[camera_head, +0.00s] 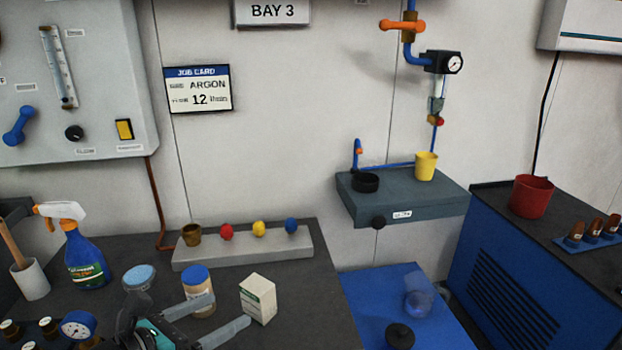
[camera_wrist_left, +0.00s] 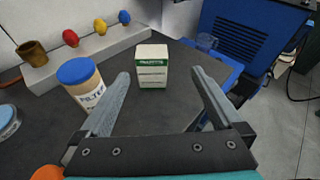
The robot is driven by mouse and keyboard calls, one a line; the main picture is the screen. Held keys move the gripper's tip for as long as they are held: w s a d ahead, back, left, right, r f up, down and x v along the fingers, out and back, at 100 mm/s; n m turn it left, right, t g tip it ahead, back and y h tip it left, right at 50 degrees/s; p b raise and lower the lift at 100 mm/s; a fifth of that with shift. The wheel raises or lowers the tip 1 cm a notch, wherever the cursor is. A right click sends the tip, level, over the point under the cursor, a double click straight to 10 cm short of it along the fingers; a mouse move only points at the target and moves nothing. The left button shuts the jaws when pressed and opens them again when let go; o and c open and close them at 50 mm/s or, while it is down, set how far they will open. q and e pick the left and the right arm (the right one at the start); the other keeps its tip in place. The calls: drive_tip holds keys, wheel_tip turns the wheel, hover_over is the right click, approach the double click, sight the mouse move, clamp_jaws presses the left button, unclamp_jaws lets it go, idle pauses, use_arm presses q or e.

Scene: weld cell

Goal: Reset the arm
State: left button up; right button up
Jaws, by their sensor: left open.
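My left gripper (camera_head: 219,318) is low over the dark bench, with its two grey fingers spread apart. It also shows in the left wrist view (camera_wrist_left: 165,88), open, with nothing gripped. A small white and green box (camera_head: 258,298) stands upright on the bench just beyond the fingertips. In the left wrist view the box (camera_wrist_left: 151,68) appears between and past the fingers. A jar with a blue lid (camera_head: 197,290) stands beside the left finger; its label is partly hidden by the finger in the wrist view (camera_wrist_left: 88,88). My right gripper is not in view.
A grey rack (camera_head: 243,250) with a brass cup and coloured knobs stands along the wall. A blue spray bottle (camera_head: 84,258) and a blue-lidded tub (camera_head: 139,278) are at left. A blue cart (camera_head: 365,290) and blue cabinet (camera_head: 510,270) are to the right.

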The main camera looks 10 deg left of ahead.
use_arm(q)
wheel_tip(320, 180, up, 10)
drive_tip(key=a+n+t+y, duration=0.1)
drive_tip(key=n+t+y, duration=0.5)
drive_tip(key=n, duration=1)
drive_tip(key=s+a+f+n+t+y, duration=0.15)
drive_tip(key=a+n+y, duration=0.35)
drive_tip(key=n, duration=0.5)
drive_tip(key=s+f+n+g, duration=0.5)
drive_tip(key=f+n+g, duration=0.1)
drive_tip(key=f, duration=0.2)
drive_tip(key=s+f+n+g, duration=0.5)
drive_tip(key=f, duration=0.4)
drive_tip(key=s+d+f+n+g+h, duration=0.2)
drive_tip(key=s+d+f+g+h, duration=0.3)
drive_tip(key=s+d, duration=0.45)
wheel_tip(320, 180, down, 20)
drive_tip(key=g+y, duration=0.1)
drive_tip(key=g, duration=0.1)
drive_tip(key=s+a+f, duration=0.2)
drive_tip(key=s+f, duration=1.3)
drive_tip(key=s, duration=0.1)
drive_tip(key=shift+a+g, duration=0.25)
drive_tip(key=shift+g, duration=0.2)
